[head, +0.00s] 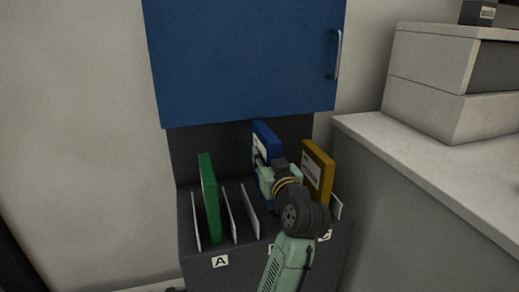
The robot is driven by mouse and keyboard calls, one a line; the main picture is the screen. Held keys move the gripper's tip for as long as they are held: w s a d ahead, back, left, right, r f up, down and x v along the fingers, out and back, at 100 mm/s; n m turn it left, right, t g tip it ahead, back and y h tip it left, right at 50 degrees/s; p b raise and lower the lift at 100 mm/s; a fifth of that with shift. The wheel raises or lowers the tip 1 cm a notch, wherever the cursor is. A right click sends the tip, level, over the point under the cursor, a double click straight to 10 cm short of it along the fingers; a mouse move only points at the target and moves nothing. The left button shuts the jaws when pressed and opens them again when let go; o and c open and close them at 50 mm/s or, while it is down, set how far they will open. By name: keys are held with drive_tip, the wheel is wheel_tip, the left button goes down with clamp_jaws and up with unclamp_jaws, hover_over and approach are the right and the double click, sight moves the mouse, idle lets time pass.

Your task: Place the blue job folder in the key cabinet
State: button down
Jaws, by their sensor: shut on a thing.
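The blue job folder (264,134) stands upright in or just above the middle part of a dark slotted rack (243,251). Its upper part shows with a white label, and my gripper hides much of the rest. My gripper (264,172) is shut on the blue folder from the front. I cannot tell whether the folder's lower edge is in a slot. A blue cabinet door (243,60) with a metal handle (337,54) at its right is above the rack and looks shut. No label on it marks it as the key cabinet.
A green folder (209,198) stands at the rack's left, near the letter A. A yellow folder (318,172) stands close to the right of my gripper, near the letter C. Thin pale dividers stand between slots. A grey counter (430,160) with boxes (440,75) is at the right.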

drive_tip(key=shift+f, duration=0.1)
drive_tip(key=shift+f, duration=0.5)
wheel_tip(320, 180, down, 6)
drive_tip(key=b, duration=0.4)
drive_tip(key=shift+r, duration=0.25)
drive_tip(key=shift+f+b, duration=0.55)
drive_tip(key=shift+b, duration=0.05)
drive_tip(key=c, duration=1.2)
unclamp_jaws()
drive_tip(key=shift+c, duration=0.2)
